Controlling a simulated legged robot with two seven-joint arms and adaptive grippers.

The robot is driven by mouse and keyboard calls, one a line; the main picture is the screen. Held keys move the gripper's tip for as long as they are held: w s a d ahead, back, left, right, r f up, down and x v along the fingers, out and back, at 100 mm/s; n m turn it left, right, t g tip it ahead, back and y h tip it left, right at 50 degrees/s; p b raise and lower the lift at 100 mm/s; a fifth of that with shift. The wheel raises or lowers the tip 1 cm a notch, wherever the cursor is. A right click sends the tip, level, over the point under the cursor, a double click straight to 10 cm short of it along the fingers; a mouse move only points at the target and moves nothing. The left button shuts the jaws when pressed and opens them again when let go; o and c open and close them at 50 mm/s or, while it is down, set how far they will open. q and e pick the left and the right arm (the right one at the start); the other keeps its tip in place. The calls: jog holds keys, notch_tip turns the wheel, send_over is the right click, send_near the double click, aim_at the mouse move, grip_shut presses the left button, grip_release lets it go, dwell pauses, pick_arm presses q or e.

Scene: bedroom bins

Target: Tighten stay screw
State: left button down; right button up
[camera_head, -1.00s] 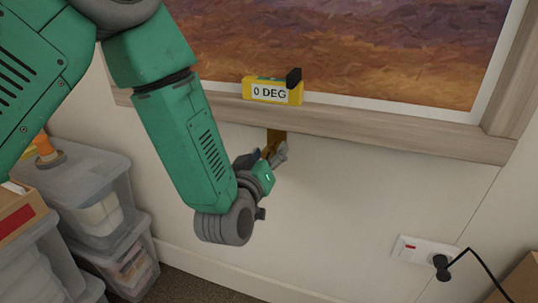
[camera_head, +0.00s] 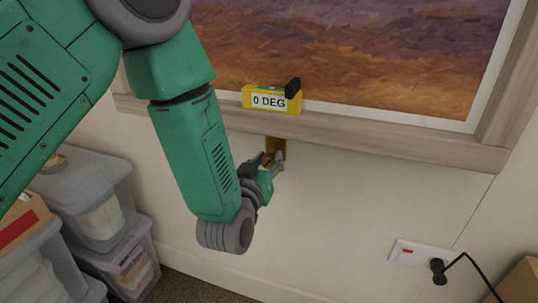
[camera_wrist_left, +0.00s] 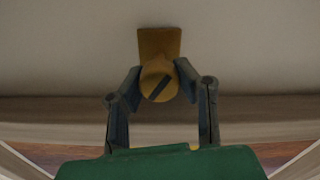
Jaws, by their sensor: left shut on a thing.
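The stay screw (camera_wrist_left: 159,76) is a round brass-coloured head with a dark diagonal slot. It sits at the lower end of a brass plate (camera_wrist_left: 160,42) on the wall. The plate also shows in the head view (camera_head: 276,145), just under the frame's bottom rail. My left gripper (camera_head: 269,162) is at the plate, its fingers partly covering it and the screw. In the wrist view the left gripper (camera_wrist_left: 159,84) has one finger on each side of the screw head and is shut on it. My right gripper is not in view.
A yellow level (camera_head: 270,99) reading "0 DEG" sits on the wooden bottom rail (camera_head: 380,139) of the large picture. Clear plastic bins (camera_head: 92,195) are stacked at left. A wall socket (camera_head: 412,254) with a black plug and cord is at lower right.

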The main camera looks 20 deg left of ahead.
pick_arm(q)
jog(key=shift+d+m+p, duration=0.1)
jog(key=shift+m+p, duration=0.85)
jog(key=shift+m, duration=0.65)
jog(key=shift+f, duration=0.1)
jog(key=shift+s, duration=0.1)
jog(key=c, duration=1.2)
grip_release()
jog(key=s, duration=1.2)
jog(key=shift+a, duration=0.2)
